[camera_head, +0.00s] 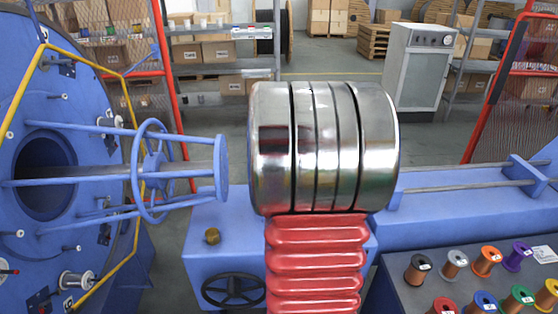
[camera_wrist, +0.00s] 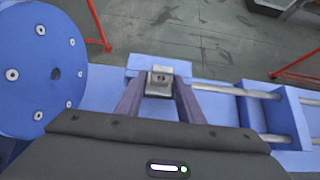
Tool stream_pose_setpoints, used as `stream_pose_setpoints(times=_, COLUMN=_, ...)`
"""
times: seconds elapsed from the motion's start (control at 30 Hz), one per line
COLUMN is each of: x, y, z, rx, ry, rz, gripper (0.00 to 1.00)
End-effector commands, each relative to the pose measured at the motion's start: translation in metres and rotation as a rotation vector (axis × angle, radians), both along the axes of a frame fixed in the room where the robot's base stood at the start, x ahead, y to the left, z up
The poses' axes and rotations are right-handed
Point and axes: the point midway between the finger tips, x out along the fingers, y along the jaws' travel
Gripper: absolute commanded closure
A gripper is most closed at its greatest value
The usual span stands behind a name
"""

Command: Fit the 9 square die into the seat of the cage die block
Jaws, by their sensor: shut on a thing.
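In the wrist view my gripper (camera_wrist: 159,88) has its two dark fingers closed on a small grey metal square die (camera_wrist: 159,90). A small dark hole shows near its top edge. Just beyond the die is a blue block (camera_wrist: 146,62), which looks like the cage die block. Its seat is hidden behind the die and fingers. I cannot tell whether the die touches the block. In the head view my arm hides the gripper, the die and the block.
A blue round plate with bushings (camera_wrist: 40,70) stands close on the left in the wrist view. Two rails (camera_wrist: 235,90) run to the right. The head view shows the large blue cage disc (camera_head: 95,190), a black handwheel (camera_head: 233,291) and a dark table (camera_head: 400,302) with coloured spools.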

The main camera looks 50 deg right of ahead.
Motion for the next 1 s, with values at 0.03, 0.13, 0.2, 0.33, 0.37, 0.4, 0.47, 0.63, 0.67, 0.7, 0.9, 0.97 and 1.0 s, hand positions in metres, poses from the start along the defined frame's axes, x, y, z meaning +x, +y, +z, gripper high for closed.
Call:
stream_pose_setpoints(times=0.03, x=0.0, y=0.0, z=0.0, rx=-0.001, ry=0.0, rz=-0.001, gripper=1.0)
stream_pose_setpoints(times=0.13, x=0.0, y=0.0, z=-0.001, rx=0.002, ry=0.001, rz=0.0, gripper=0.61)
stream_pose_setpoints(times=0.2, x=0.0, y=0.0, z=-0.001, rx=0.002, ry=0.001, rz=0.0, gripper=0.56)
stream_pose_setpoints(times=0.33, x=0.0, y=0.0, z=-0.001, rx=0.002, ry=0.001, rz=0.0, gripper=0.47)
stream_pose_setpoints(times=0.37, x=0.0, y=0.0, z=-0.001, rx=0.002, ry=0.001, rz=0.0, gripper=0.47)
stream_pose_setpoints(times=0.4, x=0.0, y=0.0, z=-0.001, rx=0.002, ry=0.001, rz=0.0, gripper=0.47)
stream_pose_setpoints(times=0.47, x=0.0, y=0.0, z=-0.001, rx=0.002, ry=0.001, rz=0.0, gripper=0.47)
stream_pose_setpoints(times=0.63, x=-0.001, y=0.001, z=0.0, rx=0.001, ry=0.001, rz=0.0, gripper=0.47)
stream_pose_setpoints(times=0.67, x=-0.001, y=0.001, z=0.001, rx=0.001, ry=0.001, rz=0.0, gripper=0.47)
stream_pose_setpoints(times=0.7, x=-0.001, y=0.001, z=0.001, rx=0.001, ry=0.0, rz=0.001, gripper=0.47)
stream_pose_setpoints(times=0.9, x=-0.006, y=0.007, z=0.008, rx=0.0, ry=0.0, rz=0.002, gripper=0.47)
stream_pose_setpoints(times=0.97, x=-0.008, y=0.01, z=0.011, rx=0.0, ry=0.0, rz=0.001, gripper=0.47)
stream_pose_setpoints(times=1.0, x=-0.01, y=0.012, z=0.014, rx=-0.001, ry=-0.001, rz=0.001, gripper=0.47)
